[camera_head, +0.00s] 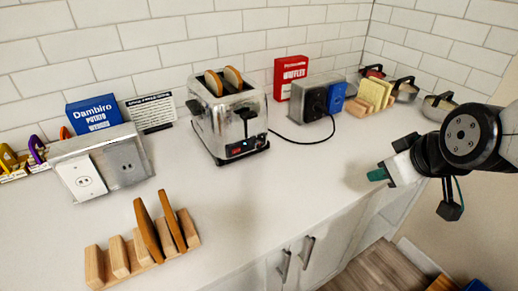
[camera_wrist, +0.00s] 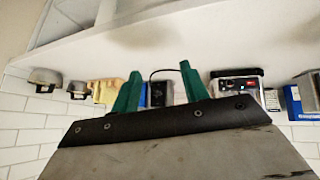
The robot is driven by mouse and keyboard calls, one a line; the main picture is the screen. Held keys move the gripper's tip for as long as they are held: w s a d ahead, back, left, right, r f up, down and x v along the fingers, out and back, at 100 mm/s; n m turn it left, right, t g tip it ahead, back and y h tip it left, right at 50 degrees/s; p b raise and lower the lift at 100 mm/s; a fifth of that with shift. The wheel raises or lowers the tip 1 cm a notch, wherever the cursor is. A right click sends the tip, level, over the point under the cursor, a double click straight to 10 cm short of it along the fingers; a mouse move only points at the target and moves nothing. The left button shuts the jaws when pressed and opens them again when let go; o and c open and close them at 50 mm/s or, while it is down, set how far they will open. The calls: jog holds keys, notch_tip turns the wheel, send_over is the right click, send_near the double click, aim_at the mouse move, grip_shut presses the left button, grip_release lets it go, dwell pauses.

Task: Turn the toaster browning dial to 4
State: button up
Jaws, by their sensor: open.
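The chrome toaster (camera_head: 228,122) stands on the white counter near the back wall, with two bread slices (camera_head: 223,80) in its top slots. Its front has a black lever and a small panel with a red patch low down; the dial's setting is too small to read. The toaster also shows in the wrist view (camera_wrist: 237,87), right of my fingers, in an upside-down picture. My gripper (camera_head: 378,174) is apart from the toaster, to its right, near the counter's front edge. In the wrist view its green fingers (camera_wrist: 158,78) are spread with nothing between them.
A metal outlet box (camera_head: 316,98) with a black cord is right of the toaster. A wooden rack (camera_head: 115,262) stands front left, a grey outlet box (camera_head: 122,162) behind it. Lidded pots (camera_head: 404,90) fill the right corner. The counter before the toaster (camera_head: 290,185) is clear.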

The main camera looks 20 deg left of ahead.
jog(key=w+a+f+n+t+y, duration=0.2)
jog(key=a+n, duration=0.1)
jog(key=a, duration=0.5)
jog(key=w+a+f+n+t+y, duration=0.1)
jog(key=w+a+f+n, duration=0.15)
jog(key=a, duration=0.45)
jog(key=n+t+y, duration=0.3)
jog(key=n, duration=0.2)
send_near(259, 146)
jog(key=shift+w+a, duration=0.2)
jog(key=shift+w, duration=0.05)
jog(key=x, duration=0.7)
jog(key=shift+w+a+f, duration=0.1)
jog(key=shift+w+a, duration=0.1)
jog(key=shift+w, duration=0.05)
grip_shut()
